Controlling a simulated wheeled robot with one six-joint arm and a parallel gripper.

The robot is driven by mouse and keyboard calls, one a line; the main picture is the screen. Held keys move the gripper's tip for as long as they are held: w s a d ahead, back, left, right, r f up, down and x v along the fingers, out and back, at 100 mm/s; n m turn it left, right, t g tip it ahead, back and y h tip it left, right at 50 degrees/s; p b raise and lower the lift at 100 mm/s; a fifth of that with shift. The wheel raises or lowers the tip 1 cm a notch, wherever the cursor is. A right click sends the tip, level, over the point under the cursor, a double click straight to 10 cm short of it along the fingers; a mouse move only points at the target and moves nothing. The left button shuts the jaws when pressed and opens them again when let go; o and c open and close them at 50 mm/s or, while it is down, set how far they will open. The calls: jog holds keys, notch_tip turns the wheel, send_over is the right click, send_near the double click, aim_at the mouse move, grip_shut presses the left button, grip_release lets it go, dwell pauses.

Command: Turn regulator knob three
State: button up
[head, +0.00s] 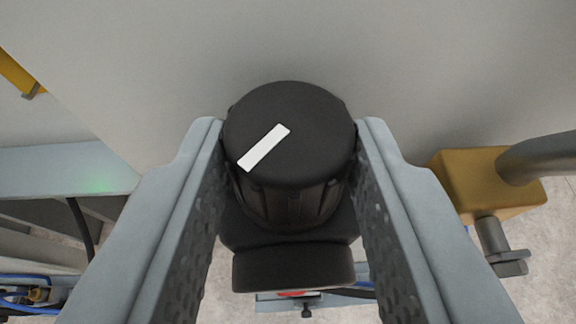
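A black ribbed regulator knob (290,152) with a white bar mark on its top stands in the middle of the head view. The white mark (264,148) slants from lower left to upper right. A wider black regulator body (293,268) shows below the knob. My gripper (289,140) has one finger on each side of the knob, with the tips level with its top. Both fingers lie very close to the knob's sides. Whether they press on it cannot be told for sure. No number shows on the knob.
A pale grey panel (400,60) stands directly behind the knob. A brass-coloured block (490,185) with a grey pipe is close to the right finger. A grey beam (70,170) and blue hoses (30,290) are at left. Speckled floor shows below.

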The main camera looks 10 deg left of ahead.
jog(key=o, duration=0.7)
jog(key=shift+s, duration=0.1)
jog(key=v, duration=1.7)
jog(key=shift+s+d, duration=0.1)
jog(key=shift+s, duration=0.1)
jog(key=s+a+f+m+t+h, duration=0.1)
jog(key=s+f, duration=0.4)
jog(key=s, duration=0.7)
jog(key=s+a+f+m+t+h, duration=0.1)
jog(key=s+f, duration=0.5)
jog(key=s, duration=0.6)
jog(key=s+a+f+t+h, duration=0.1)
jog(key=s+f, duration=0.5)
jog(key=s, duration=0.6)
jog(key=shift+a+f+m+t, duration=0.2)
jog(key=shift+a+m+t, duration=0.2)
jog(key=shift+a+t, duration=0.25)
